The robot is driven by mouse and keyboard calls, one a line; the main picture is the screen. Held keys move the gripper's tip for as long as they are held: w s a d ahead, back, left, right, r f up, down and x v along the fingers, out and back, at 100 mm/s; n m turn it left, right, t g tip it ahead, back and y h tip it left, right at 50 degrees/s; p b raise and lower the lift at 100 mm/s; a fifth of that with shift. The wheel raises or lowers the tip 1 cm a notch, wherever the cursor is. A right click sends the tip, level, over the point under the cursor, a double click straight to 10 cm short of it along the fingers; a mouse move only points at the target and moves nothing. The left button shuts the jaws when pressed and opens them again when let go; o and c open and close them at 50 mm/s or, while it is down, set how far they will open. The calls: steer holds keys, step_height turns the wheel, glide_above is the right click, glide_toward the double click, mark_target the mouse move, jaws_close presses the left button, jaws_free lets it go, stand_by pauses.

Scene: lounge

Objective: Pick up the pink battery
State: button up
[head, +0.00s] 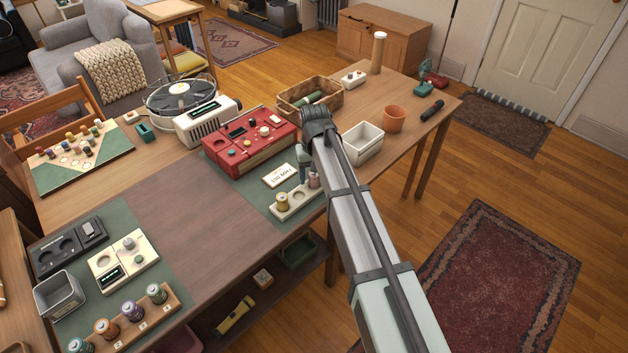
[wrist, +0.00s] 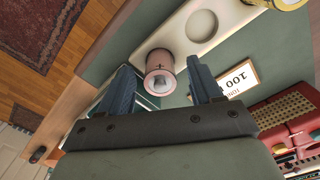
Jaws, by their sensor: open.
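The pink battery (wrist: 160,62) stands upright in a cream tray (wrist: 215,38), seen end-on in the wrist view between the tips of my gripper (wrist: 158,78). The blue-grey fingers are open, one on each side of it, and I cannot tell whether either touches it. In the head view the pink battery (head: 314,181) shows partly behind my arm, beside my gripper (head: 305,165). A gold-yellow battery (head: 282,202) stands at the other end of the same tray, with a bare round socket between them.
A small printed card (head: 281,175) and a red device (head: 250,142) lie close behind the tray. A white bin (head: 363,145) and terracotta pot (head: 394,119) stand right of my arm. A wooden rack (head: 133,320) holds several other batteries. The brown table middle (head: 185,205) is clear.

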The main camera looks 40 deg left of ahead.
steer(key=shift+f, duration=0.1)
steer(key=shift+c, duration=0.2)
jaws_close()
stand_by(0.4)
